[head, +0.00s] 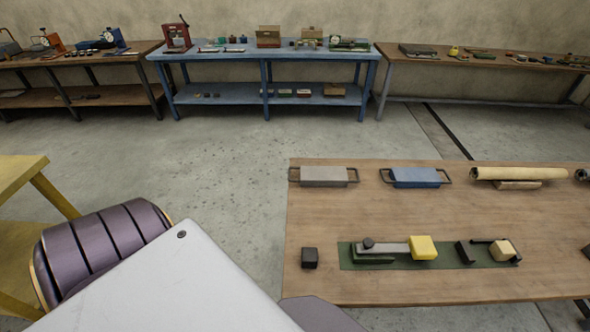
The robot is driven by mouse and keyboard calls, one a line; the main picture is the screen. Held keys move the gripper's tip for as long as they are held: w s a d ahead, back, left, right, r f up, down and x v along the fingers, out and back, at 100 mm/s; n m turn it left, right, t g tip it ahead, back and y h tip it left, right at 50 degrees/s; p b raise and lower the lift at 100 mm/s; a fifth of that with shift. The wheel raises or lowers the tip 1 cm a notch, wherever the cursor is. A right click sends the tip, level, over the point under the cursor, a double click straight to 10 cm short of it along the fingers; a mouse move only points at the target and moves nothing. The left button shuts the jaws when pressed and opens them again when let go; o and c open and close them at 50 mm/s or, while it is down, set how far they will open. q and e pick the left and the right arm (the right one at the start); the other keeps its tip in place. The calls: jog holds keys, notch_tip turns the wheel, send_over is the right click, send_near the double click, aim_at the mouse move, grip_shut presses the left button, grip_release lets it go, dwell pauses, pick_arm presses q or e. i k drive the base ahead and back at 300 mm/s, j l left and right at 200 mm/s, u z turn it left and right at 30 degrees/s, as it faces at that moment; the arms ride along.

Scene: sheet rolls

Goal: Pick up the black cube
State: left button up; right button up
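The black cube (310,258) sits on the wooden table (400,205) near its front left corner, just left of a green mat. It stands apart from the mat and nothing covers it. Neither of my grippers shows in the head view. Parts of my own body fill the lower left of the view.
The green mat (346,263) holds a grey and green tool with a yellow block (423,248), and black brackets with a cream block (502,250). Behind are a grey handled block (324,176), a blue one (416,177) and a cream roll (520,173). A yellow table (18,180) stands left.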

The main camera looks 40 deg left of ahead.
aim_at(310, 253)
jog(key=i+u, duration=0.1)
jog(key=u, duration=0.8)
jog(key=i+l+u, duration=0.1)
jog(key=u, duration=0.35)
